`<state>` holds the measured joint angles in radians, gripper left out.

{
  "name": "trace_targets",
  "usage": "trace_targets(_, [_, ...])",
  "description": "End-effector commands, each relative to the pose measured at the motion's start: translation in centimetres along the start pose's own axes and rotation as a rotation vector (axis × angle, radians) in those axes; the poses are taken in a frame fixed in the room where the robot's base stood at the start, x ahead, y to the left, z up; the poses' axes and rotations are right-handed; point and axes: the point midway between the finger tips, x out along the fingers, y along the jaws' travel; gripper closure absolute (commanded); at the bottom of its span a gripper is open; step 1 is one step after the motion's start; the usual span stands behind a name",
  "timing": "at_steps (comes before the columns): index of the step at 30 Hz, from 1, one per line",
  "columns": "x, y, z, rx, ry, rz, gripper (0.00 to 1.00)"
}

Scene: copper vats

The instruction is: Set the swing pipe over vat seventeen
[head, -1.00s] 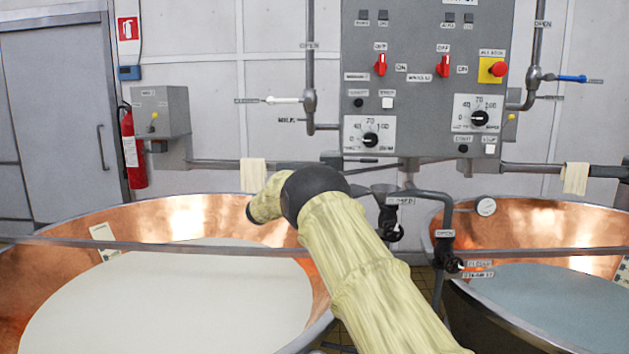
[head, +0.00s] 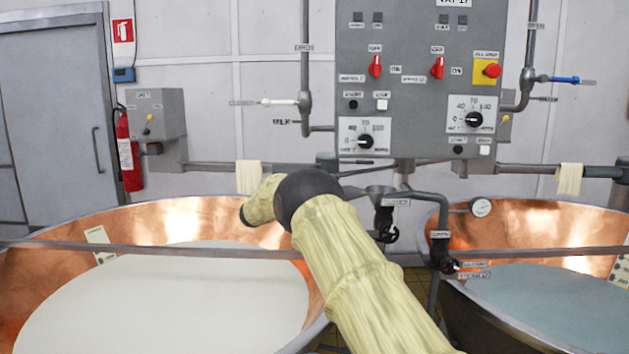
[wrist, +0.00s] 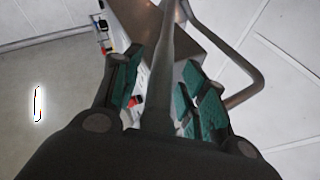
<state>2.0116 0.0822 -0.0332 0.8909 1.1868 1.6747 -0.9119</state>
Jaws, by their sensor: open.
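My gripper (wrist: 160,62) is open in the wrist view, with teal pads on both fingers. A grey pipe (wrist: 168,40) runs lengthwise between the fingers; I cannot tell whether the pads touch it or whether it is the swing pipe. In the head view my sleeved arm reaches forward between two copper vats, and its gripper is not visible. The left vat (head: 185,222) holds a whitish liquid, the right vat (head: 510,228) a blue-grey one. A sign reading VAT 17 (head: 455,3) tops the grey control panel (head: 420,95); which vat it names is unclear.
Wall pipes run at both sides of the panel. A fire extinguisher (head: 130,165) and a grey box (head: 155,115) are at left.

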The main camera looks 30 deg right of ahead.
Motion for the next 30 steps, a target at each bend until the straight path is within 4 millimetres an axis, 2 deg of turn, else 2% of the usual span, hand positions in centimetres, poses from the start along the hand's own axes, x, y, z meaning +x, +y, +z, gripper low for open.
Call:
trace_targets(12, [-7.0, 0.0, 0.1, -0.001, -0.001, -0.002, 0.57])
trace_targets(18, [-9.9, -0.1, 0.1, -0.001, -0.001, -0.001, 0.57])
trace_targets(24, [-11.1, 0.0, 0.1, -0.001, -0.001, 0.000, 0.57])
trace_targets(30, [-11.3, 0.0, 0.1, -0.001, -0.001, 0.000, 0.57])
